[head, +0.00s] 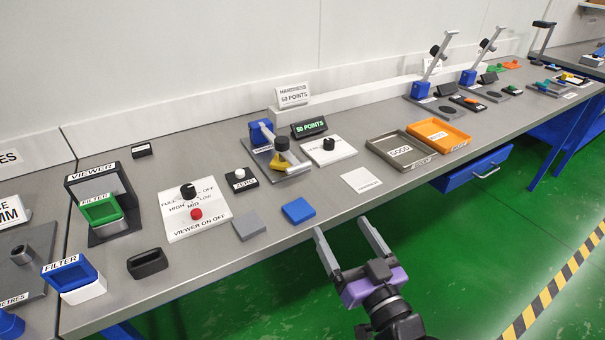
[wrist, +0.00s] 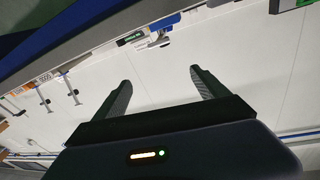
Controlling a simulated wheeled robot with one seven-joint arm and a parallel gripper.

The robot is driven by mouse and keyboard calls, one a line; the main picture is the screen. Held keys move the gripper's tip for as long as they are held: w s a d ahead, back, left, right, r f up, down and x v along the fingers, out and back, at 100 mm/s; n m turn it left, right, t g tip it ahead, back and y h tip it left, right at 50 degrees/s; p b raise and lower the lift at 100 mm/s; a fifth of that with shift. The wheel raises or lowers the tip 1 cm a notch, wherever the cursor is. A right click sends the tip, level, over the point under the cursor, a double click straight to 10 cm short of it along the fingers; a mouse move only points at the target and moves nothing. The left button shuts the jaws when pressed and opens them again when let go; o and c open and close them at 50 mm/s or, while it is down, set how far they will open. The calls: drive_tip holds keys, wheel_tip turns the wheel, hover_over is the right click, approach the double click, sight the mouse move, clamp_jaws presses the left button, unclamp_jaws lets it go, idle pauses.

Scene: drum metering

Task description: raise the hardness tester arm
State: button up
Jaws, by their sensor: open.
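The hardness tester (head: 259,133) stands mid-bench in the head view. It has a blue block at the back and a flat grey base. Its light grey arm (head: 268,134) is down, slanting low over the base, with a black knob (head: 282,144) near its front end. A yellow piece (head: 279,162) lies under the arm, partly hidden by it. My gripper (head: 341,226) is open and empty, in front of the bench edge, to the right of and nearer than the tester, touching nothing. The wrist view shows the open fingers (wrist: 163,85) against the pale wall.
A "HARDNESS 60 POINTS" sign (head: 292,95) and a display reading "50 POINTS" (head: 309,127) stand behind. A white knob panel (head: 328,151), grey GOOD tray (head: 401,150) and orange tray (head: 438,135) are right. Two similar devices with raised arms (head: 434,65) (head: 486,50) stand farther right.

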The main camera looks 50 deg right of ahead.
approach(300, 168)
drive_tip(key=shift+n, duration=0.3)
drive_tip(key=s+d+r, duration=0.1)
drive_tip(key=d+r, duration=0.1)
drive_tip(key=s+d+r, duration=0.1)
drive_tip(key=s, duration=0.1)
drive_tip(key=shift+d+r+b, duration=0.4)
drive_tip(key=shift+w+f+n+y, duration=0.15)
drive_tip(key=shift+w+n+y, duration=0.25)
drive_tip(key=shift+w, duration=0.5)
drive_tip(key=shift+w+a+f+n+y, duration=0.3)
drive_tip(key=shift+a+f+n+y, duration=0.1)
drive_tip(key=shift+a+f+y, duration=0.15)
drive_tip(key=shift+w+a+f+n+y, duration=0.3)
drive_tip(key=shift+a+f+n+y, duration=0.1)
drive_tip(key=shift+a+f+y, duration=0.25)
drive_tip(key=shift+w+d+f, duration=0.1)
drive_tip(key=shift+w+d, duration=0.05)
drive_tip(key=p+x, duration=0.1)
drive_tip(key=x, duration=0.6)
drive_tip(key=shift+w+d+p, duration=0.1)
drive_tip(key=shift+w+p, duration=0.1)
drive_tip(key=shift+p, duration=0.2)
clamp_jaws()
